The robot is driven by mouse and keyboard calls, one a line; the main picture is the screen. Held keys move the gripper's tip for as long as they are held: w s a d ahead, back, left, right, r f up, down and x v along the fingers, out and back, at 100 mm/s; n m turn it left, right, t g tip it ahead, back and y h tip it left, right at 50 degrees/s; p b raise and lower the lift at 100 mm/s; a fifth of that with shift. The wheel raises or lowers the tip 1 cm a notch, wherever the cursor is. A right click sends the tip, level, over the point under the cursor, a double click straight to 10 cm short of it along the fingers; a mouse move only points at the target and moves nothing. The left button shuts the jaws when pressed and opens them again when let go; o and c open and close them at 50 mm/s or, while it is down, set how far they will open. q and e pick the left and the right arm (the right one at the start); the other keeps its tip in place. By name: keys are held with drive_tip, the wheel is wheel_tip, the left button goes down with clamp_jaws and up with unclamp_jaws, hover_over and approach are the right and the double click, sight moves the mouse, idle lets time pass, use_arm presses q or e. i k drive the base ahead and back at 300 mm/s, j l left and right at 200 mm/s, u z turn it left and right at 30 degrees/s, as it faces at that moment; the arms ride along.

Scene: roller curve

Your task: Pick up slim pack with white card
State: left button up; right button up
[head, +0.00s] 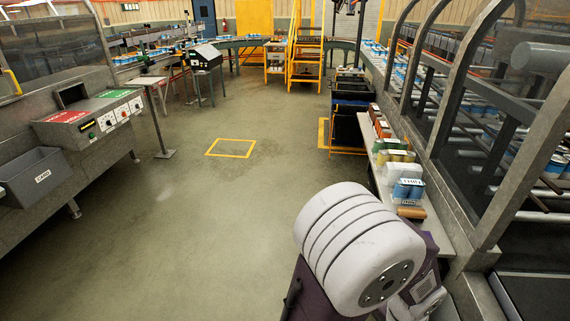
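A pack of blue cans (408,189) with a white lettered card low on its front stands near the close end of a low side shelf on the right. I cannot tell for sure that it is the slim pack with the white card. A white pack (405,172) stands just behind it. Neither of my grippers is in view. A thick white and purple part of my arm fills the lower right of the head view, in front of the close end of the shelf.
The low shelf (440,236) also carries brown and green packs (393,156). Dark crates (350,102) stand beyond it. Framed conveyors line the right side. A control console (92,118) and a grey bin (38,176) stand left. The middle floor (190,200) is clear.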

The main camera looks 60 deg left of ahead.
sight(392, 170)
drive_tip(key=u, duration=1.3)
drive_tip(key=i+j+z, duration=0.2)
drive_tip(key=i+j, duration=0.3)
drive_tip(key=i, duration=0.3)
drive_tip(key=i+j+z, duration=0.2)
drive_tip(key=i+j, duration=0.45)
drive_tip(key=i+j+z, duration=0.15)
drive_tip(key=i+j, duration=0.6)
drive_tip(key=i+j+z, duration=0.2)
drive_tip(key=i+j, duration=0.45)
drive_tip(key=j, duration=0.2)
